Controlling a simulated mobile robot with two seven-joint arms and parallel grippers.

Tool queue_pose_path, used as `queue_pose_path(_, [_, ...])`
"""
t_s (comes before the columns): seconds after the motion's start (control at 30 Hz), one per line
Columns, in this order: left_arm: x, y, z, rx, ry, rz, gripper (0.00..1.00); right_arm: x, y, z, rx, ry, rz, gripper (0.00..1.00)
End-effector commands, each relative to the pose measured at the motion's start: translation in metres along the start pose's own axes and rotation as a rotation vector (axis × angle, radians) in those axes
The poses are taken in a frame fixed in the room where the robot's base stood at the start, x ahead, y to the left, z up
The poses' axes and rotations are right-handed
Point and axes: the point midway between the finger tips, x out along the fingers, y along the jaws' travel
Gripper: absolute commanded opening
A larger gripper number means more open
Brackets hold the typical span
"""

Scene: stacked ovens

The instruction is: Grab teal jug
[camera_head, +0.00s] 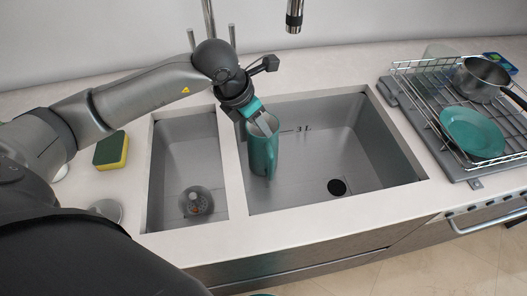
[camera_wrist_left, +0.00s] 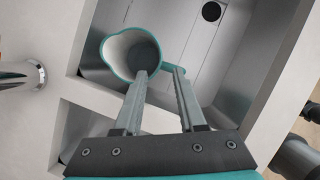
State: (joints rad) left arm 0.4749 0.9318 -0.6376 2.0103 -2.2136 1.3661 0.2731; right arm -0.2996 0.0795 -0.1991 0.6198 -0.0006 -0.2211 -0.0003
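The teal jug (camera_head: 262,158) stands upright in the larger right sink basin (camera_head: 385,150), near the divider. In the left wrist view the jug (camera_wrist_left: 117,50) shows its pale open mouth, with its teal handle toward the right. My left gripper (camera_head: 264,124) is at the jug's top, pointing down. In the left wrist view its fingers (camera_wrist_left: 159,72) are apart, one over the jug's rim and the other by the handle. I cannot tell whether they touch the jug. My right gripper is not in view.
A divider separates the smaller left basin (camera_head: 184,165). A yellow-green sponge (camera_head: 111,150) lies on the counter at left. A wire dish rack (camera_head: 420,98) with a teal plate (camera_head: 472,132) and a metal pot (camera_head: 480,80) stands at right. A faucet (camera_head: 294,16) hangs above.

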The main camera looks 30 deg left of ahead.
Motion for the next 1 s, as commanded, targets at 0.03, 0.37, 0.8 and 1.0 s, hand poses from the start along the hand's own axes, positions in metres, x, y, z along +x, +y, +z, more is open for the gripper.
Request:
queue_pose_path(0.03, [0.013, -0.001, -0.001, -0.003, 0.002, -0.002, 0.4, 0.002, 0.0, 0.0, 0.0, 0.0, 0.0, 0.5])
queue_pose_path(0.37, [0.047, 0.0, -0.001, -0.001, 0.002, 0.001, 0.4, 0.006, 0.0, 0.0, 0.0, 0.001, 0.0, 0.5])
queue_pose_path(0.8, [0.095, 0.0, 0.0, -0.002, 0.0, 0.001, 0.4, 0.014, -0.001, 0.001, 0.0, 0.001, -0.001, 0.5])
queue_pose_path(1.0, [0.095, 0.0, 0.0, -0.001, 0.0, 0.001, 0.4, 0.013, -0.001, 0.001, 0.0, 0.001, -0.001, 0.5])
